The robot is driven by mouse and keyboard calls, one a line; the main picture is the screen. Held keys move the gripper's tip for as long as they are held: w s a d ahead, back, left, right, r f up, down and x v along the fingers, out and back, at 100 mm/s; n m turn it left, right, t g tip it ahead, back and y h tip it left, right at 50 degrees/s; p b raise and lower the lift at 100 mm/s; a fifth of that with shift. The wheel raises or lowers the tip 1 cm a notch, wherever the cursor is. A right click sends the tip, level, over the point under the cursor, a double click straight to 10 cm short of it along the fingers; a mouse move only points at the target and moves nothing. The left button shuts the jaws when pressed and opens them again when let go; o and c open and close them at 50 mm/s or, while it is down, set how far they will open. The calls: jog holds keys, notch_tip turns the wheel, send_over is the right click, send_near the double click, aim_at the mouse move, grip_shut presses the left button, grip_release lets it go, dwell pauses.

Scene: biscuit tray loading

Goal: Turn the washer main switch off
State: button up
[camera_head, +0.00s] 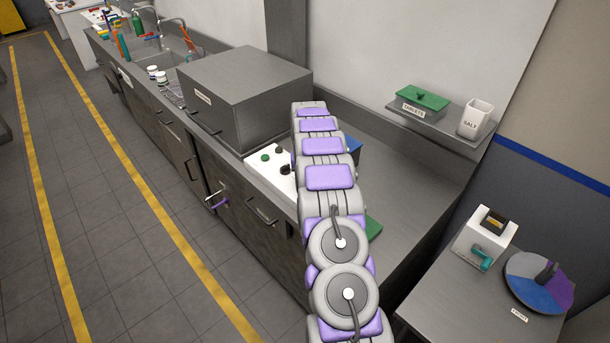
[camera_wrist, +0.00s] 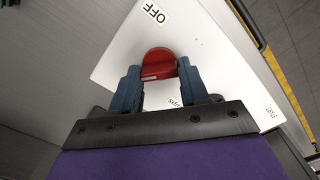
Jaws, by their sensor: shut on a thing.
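The red round knob (camera_wrist: 158,59) sits on a white panel (camera_wrist: 115,60) in the wrist view. My gripper (camera_wrist: 158,76) is shut on this knob, with one dark blue finger at each side of it. An OFF label (camera_wrist: 153,12) is on the panel just beyond the knob. A thin pale mark shows on the knob near its lower edge. Other lettering between the fingers is partly hidden. In the head view the white panel (camera_head: 262,170) stands in front of the grey washer box (camera_head: 245,85). My arm hides the red knob and my gripper there.
A green knob (camera_head: 265,157) and dark knobs show on the panel. A shelf holds a green TABLETS box (camera_head: 423,98) and a white SALT cup (camera_head: 476,118). A side table (camera_head: 440,300) carries a white device (camera_head: 480,240) and a coloured disc (camera_head: 530,285). The counter right of my arm is mostly clear.

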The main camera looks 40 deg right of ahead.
jog(key=m+p, duration=0.2)
jog(key=m, duration=0.3)
jog(key=shift+r+m+p, duration=0.15)
jog(key=shift+m+p, duration=1.2)
jog(key=shift+m, duration=1.25)
jog(key=shift+w, duration=0.1)
jog(key=o, duration=1.1)
jog(key=shift+c, duration=0.2)
notch_tip(320, 180, up, 17)
jog(key=shift+p, duration=0.35)
jog(key=shift+d, duration=0.1)
